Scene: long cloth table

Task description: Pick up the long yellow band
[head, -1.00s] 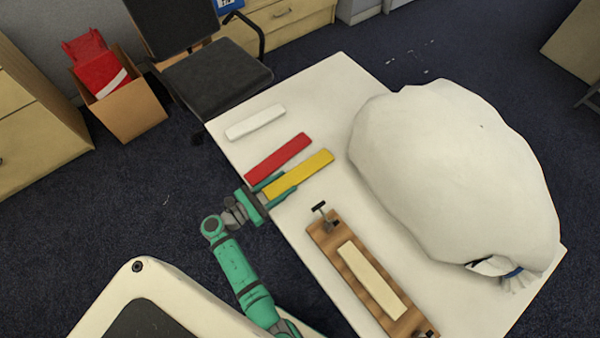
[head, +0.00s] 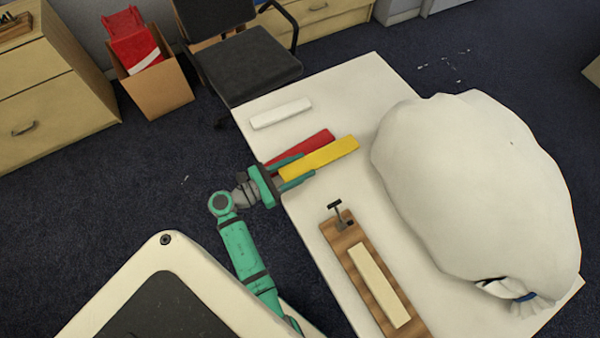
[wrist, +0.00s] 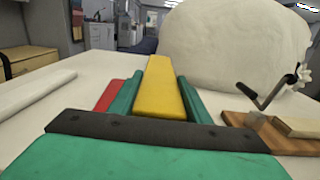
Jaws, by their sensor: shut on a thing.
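The long yellow band (head: 325,156) is a flat yellow bar. My gripper (head: 297,170) is shut on its near end, with one green finger on each side. In the wrist view the yellow band (wrist: 160,88) lies between the fingers and points away from me. It appears to be held a little above the white table, though the gap is hard to judge. A red band (head: 303,148) lies on the table just behind the yellow one, partly hidden by the gripper and the yellow band. It also shows in the wrist view (wrist: 110,95), left of the left finger.
A white band (head: 281,113) lies at the table's far left. A wooden board (head: 382,292) with a metal clamp (head: 338,213) and a cream strip stands at the front. A large white sack (head: 480,190) fills the right side. A chair (head: 238,68) stands beyond the table.

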